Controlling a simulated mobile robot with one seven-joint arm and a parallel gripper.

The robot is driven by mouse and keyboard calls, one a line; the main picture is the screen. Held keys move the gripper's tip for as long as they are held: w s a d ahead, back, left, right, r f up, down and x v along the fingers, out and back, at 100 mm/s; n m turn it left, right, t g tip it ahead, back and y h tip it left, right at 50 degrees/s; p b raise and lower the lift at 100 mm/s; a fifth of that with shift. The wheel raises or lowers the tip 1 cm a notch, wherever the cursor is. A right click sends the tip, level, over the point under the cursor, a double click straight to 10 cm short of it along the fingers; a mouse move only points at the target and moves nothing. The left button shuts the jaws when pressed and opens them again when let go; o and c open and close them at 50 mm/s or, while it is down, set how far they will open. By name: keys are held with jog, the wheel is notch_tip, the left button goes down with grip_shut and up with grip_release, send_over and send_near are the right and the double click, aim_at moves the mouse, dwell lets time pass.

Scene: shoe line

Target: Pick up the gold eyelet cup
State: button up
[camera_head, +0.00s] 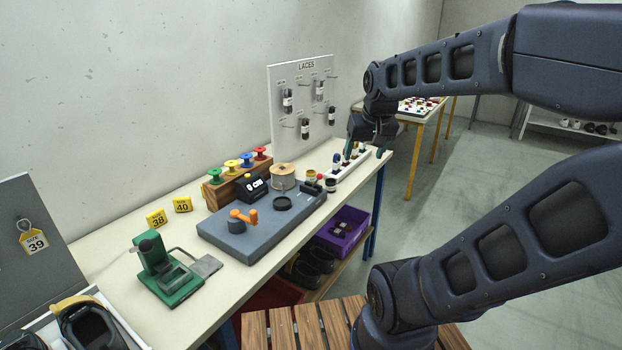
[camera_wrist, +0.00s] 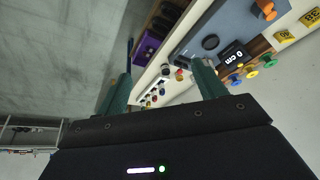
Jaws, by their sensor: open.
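The gold eyelet cup (camera_head: 311,174) is small and stands near the far end of the white bench, beside a dark cup (camera_head: 330,185). In the wrist view two small cups (camera_wrist: 166,70) show between the fingers; I cannot tell surely which is gold. My gripper (camera_head: 364,152) is open and empty, with green fingers, above the far right end of the bench. It is to the right of the gold cup and apart from it. Both fingers also show in the wrist view (camera_wrist: 162,70).
A white strip with coloured pieces (camera_head: 346,169) lies under my gripper. A grey lace-measuring board (camera_head: 235,238), a tan spool (camera_head: 283,178) and a rack of coloured spools (camera_head: 222,189) stand left of the cups. The LACES panel (camera_head: 285,77) rises behind. A purple crate (camera_head: 342,237) sits below.

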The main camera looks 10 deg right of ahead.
jog(key=w+m, duration=0.1)
jog(key=w, duration=1.4)
jog(key=m+h, duration=0.2)
send_over(311, 172)
jog(key=s+a, duration=0.1)
jog(key=s, duration=0.2)
notch_tip(311, 172, down, 27)
jog(key=shift+s+a+x, duration=0.1)
jog(key=shift+x, duration=2.35)
jog(key=shift+s+a+x, duration=0.1)
jog(key=shift+a+x, duration=0.05)
jog(key=shift+x, duration=2.3)
jog(key=shift+f, duration=0.1)
jog(key=c, duration=1.1)
jog(key=shift+c, duration=0.2)
